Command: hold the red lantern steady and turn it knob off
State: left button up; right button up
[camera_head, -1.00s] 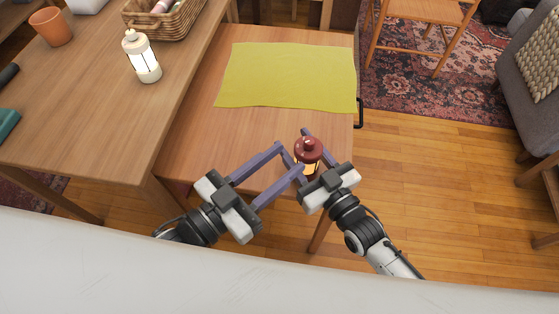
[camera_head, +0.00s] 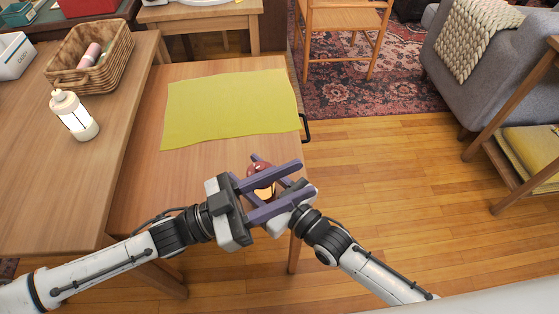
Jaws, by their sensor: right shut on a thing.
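The red lantern (camera_head: 260,170) is near the front right of the wooden table with the yellow cloth. Its cap is dark red and its body glows orange. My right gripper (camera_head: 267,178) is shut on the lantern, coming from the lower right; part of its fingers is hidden. My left gripper (camera_head: 306,179) reaches across from the left. Its two purple fingers are apart and pass on either side of the lantern in the picture. I cannot tell whether they touch it. The lantern's lower part and its knob are hidden by the fingers, and I cannot tell whether its base rests on the table.
The yellow cloth (camera_head: 231,108) lies flat on the table. A wooden chair (camera_head: 343,18) is behind, and a grey sofa (camera_head: 470,75) is at right.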

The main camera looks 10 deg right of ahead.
aim_at(266, 166)
pick_arm(q)
jog(key=w+a+g, duration=0.1)
jog(key=w+a+m+g, duration=0.1)
jog(key=w+a, duration=0.1)
jog(key=w+a+m+g, duration=0.1)
jog(key=a, duration=0.1)
jog(key=shift+w+a+f+y, duration=0.2)
jog(key=shift+w+f+y, duration=0.15)
jog(key=shift+y, duration=0.05)
jog(key=w+a+f+y, duration=0.1)
jog(key=w+a+f, duration=0.1)
jog(key=a+f, duration=0.15)
jog(key=d, duration=0.7)
jog(key=shift+w+d, duration=0.3)
jog(key=shift+d, duration=0.1)
jog(key=shift+c, duration=0.2)
jog(key=shift+y, duration=0.3)
grip_shut()
